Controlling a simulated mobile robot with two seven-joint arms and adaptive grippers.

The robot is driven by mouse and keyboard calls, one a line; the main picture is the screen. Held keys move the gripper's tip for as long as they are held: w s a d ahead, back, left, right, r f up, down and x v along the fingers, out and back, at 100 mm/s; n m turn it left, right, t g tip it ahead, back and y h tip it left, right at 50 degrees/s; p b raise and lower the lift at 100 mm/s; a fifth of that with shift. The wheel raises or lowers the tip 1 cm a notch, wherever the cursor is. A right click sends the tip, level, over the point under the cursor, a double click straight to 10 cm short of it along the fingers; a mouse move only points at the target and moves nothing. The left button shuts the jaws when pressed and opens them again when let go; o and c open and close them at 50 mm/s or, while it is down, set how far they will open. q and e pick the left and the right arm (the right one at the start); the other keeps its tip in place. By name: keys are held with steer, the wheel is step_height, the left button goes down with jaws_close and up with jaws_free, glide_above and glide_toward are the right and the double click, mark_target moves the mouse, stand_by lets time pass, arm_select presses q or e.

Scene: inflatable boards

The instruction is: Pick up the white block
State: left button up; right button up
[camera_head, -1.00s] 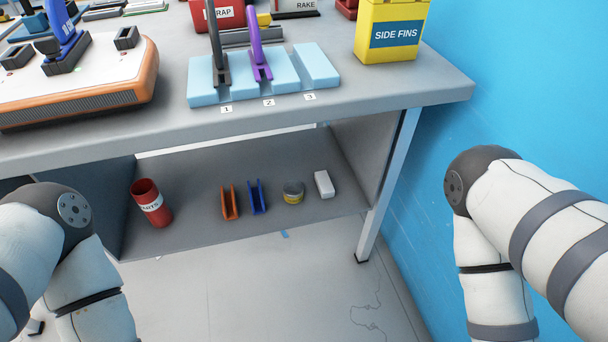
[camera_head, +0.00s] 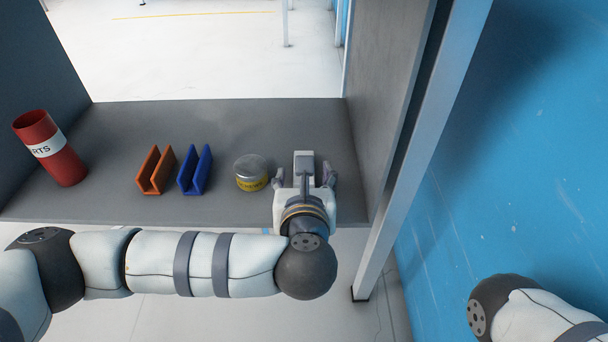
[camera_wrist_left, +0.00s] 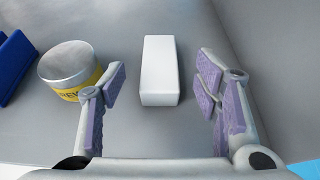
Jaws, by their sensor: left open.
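The white block (camera_wrist_left: 160,70) lies on the grey shelf, upright in the middle of the left wrist view, its long side pointing away from me. My left gripper (camera_wrist_left: 162,88) is open and empty. Its fingers are spread on either side of the block's near part, with clear gaps on both sides. In the head view my left gripper (camera_head: 304,178) reaches over the right part of the shelf, largely covering the block's place. My right gripper is out of view; only part of my right arm shows at lower right.
A round tin with a yellow label (camera_head: 251,173) stands close left of my left gripper. Further left are a blue channel piece (camera_head: 195,172), an orange one (camera_head: 155,172) and a red tube (camera_head: 50,148). The shelf's side panel (camera_head: 388,90) rises close on the right.

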arm_select(q)
steer(key=x, duration=0.1)
steer(key=b+x, duration=0.1)
steer(key=x, duration=0.1)
steer(key=shift+w+a+f, duration=0.1)
steer(key=shift+f, duration=0.3)
steer(key=shift+w, duration=0.2)
steer(key=shift+r, duration=0.2)
steer(key=c, duration=1.3)
steer(key=shift+o, duration=0.2)
